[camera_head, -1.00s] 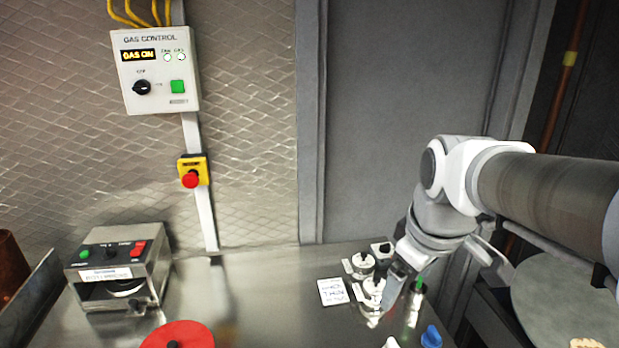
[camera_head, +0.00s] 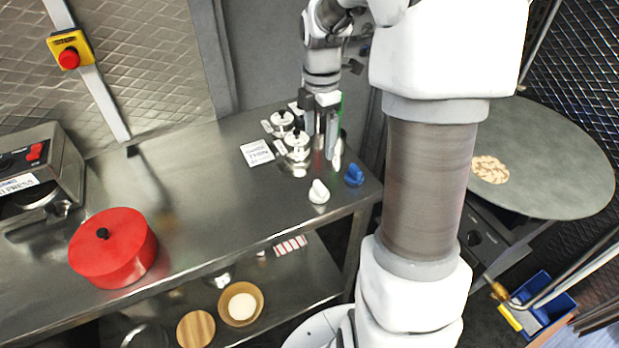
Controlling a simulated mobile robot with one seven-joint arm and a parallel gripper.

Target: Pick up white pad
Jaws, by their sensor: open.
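A flat white card with dark writing (camera_head: 257,152) lies on the steel counter, left of my gripper; it is the most pad-like white thing I can make out. My gripper (camera_head: 320,143) is open and points down over the right end of the counter. Its two dark fingers are apart, beside the white-topped jars. A small white block (camera_head: 328,98) shows at the gripper, but I cannot tell whether it is part of it. The fingers hide part of what stands behind them.
Two jars (camera_head: 282,120) (camera_head: 297,142) stand close to my gripper. A white knob-like piece (camera_head: 319,192) and a blue one (camera_head: 354,175) are near the counter's front edge. A red round box (camera_head: 113,248) stands left. The middle of the counter (camera_head: 195,200) is clear.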

